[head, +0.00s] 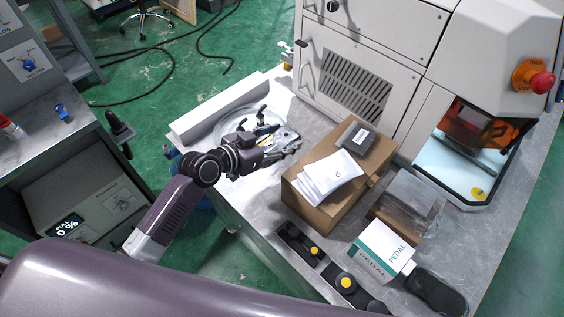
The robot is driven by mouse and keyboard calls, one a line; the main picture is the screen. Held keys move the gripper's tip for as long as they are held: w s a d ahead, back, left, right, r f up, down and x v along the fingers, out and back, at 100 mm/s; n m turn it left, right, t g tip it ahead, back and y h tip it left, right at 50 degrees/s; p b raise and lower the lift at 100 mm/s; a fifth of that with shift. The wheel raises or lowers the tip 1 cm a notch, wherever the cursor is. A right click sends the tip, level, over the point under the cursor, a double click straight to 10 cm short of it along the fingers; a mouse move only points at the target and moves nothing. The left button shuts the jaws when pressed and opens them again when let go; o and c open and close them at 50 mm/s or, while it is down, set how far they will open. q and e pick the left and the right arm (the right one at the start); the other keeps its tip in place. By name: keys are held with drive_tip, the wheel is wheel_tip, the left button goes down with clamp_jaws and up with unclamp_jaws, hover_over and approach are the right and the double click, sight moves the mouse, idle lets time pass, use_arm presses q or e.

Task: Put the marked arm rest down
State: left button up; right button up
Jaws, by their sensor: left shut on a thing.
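My left gripper (288,143) reaches in from the left over the metal table (262,208). I cannot tell whether the held thing touches the table. My right gripper is not in view.
The cardboard box (322,212) carries white packets (330,177) and a dark grey pack (357,138). A white PEDAL box (380,250), clear bags (412,198) and yellow-button controls (345,283) lie to the right and front. A machine with a red stop button (541,82) stands behind.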

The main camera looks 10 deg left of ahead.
use_arm(q)
wheel_tip(320, 180, down, 6)
drive_tip(key=shift+f+b, duration=0.35)
drive_tip(key=shift+f, duration=0.25)
drive_tip(key=shift+f+b, duration=0.5)
drive_tip(key=shift+f, duration=1.5)
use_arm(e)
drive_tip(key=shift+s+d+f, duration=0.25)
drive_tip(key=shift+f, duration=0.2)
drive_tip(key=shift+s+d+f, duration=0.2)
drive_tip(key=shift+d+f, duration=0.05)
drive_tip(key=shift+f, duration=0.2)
use_arm(q)
drive_tip(key=shift+f, duration=0.15)
drive_tip(key=o, duration=1.2)
drive_tip(key=shift+o, duration=0.9)
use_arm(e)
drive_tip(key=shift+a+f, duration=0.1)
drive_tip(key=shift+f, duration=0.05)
